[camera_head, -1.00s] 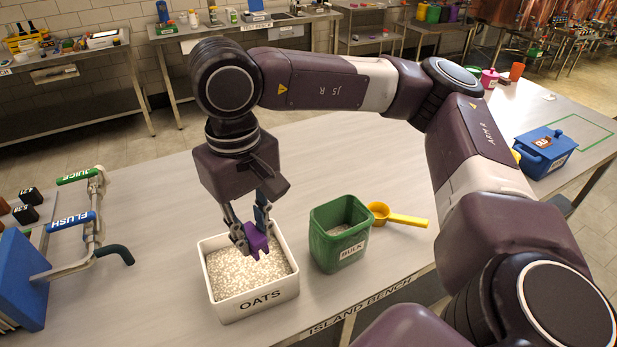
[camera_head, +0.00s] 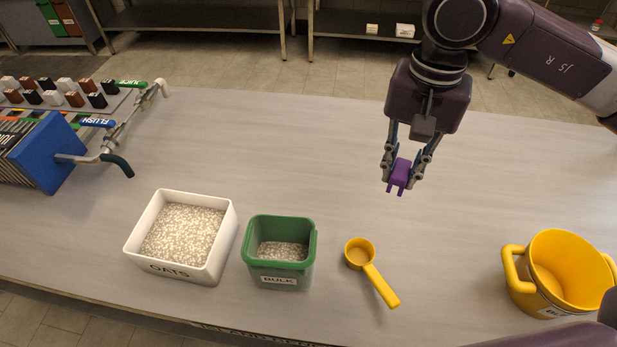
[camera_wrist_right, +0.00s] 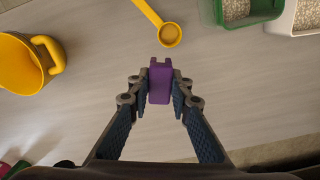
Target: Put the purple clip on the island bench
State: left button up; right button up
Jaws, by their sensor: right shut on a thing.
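The purple clip (camera_head: 399,177) is held between the fingers of my right gripper (camera_head: 404,168), which is shut on it. In the right wrist view the clip (camera_wrist_right: 160,82) sits between the two fingertips of the gripper (camera_wrist_right: 159,88). The clip is over a bare part of the island bench (camera_head: 330,160), behind the yellow scoop. I cannot tell exactly how high above the top it is, but it looks apart from it. My left gripper is in neither view.
A white OATS box (camera_head: 225,240), a green BULK tub (camera_head: 281,268), a yellow scoop (camera_head: 377,283) and a yellow bucket (camera_head: 519,285) stand along the front. The bench middle is clear.

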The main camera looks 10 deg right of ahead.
jog(key=shift+w+d+m, duration=0.15)
jog(key=shift+w+m, duration=0.3)
jog(key=shift+m, duration=0.65)
jog(key=shift+w+r+m, duration=0.1)
jog(key=shift+w+m, duration=0.25)
jog(key=shift+m, duration=0.55)
jog(key=w+m, duration=0.1)
jog(key=m, duration=0.3)
jog(key=n+p, duration=0.2)
jog(key=n, duration=3.2)
send_over(391, 206)
notch_tip(391, 206, down, 5)
notch_tip(391, 206, down, 19)
jog(key=p, duration=0.4)
jog(key=shift+p, duration=0.4)
jog(key=shift+f, duration=0.5)
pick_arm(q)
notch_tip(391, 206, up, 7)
